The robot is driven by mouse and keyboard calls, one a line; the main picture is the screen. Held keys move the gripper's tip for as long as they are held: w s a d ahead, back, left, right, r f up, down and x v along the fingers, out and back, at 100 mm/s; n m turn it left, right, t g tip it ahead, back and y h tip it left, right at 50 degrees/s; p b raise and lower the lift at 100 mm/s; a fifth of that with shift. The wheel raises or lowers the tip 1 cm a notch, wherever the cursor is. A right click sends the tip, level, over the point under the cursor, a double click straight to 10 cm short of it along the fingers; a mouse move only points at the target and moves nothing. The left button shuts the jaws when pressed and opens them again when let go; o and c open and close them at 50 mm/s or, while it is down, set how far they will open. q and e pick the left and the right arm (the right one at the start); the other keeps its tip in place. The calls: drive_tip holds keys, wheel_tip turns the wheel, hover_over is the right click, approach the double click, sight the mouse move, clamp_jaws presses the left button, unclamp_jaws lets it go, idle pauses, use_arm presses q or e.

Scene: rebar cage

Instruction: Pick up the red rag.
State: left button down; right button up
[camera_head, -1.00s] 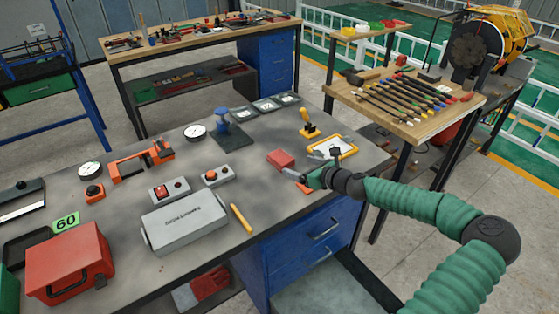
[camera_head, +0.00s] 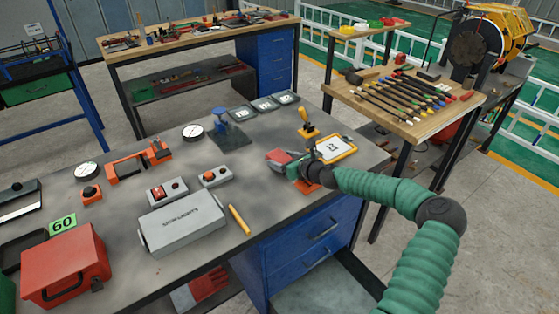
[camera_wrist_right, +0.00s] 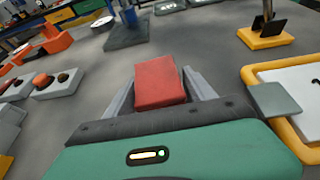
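The red rag (camera_head: 279,155) looks like a small, flat-topped red block on the grey workbench (camera_head: 262,200), near its right end. In the right wrist view the rag (camera_wrist_right: 159,82) lies between the two grey fingers of my right gripper (camera_wrist_right: 160,85). The fingers are spread on either side of it; whether they touch it is unclear. In the head view my right gripper (camera_head: 287,163) reaches in from the right, low over the bench, and partly hides the rag. My left gripper is not in view.
A yellow-framed board (camera_head: 333,148) lies right of the gripper, with a yellow-based stamp-like tool (camera_head: 307,128) behind it. A grey box (camera_head: 182,222), a yellow marker (camera_head: 239,219) and a red toolbox (camera_head: 64,266) stand leftward.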

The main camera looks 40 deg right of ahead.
drive_tip(key=shift+a, duration=0.35)
drive_tip(key=c, duration=0.8)
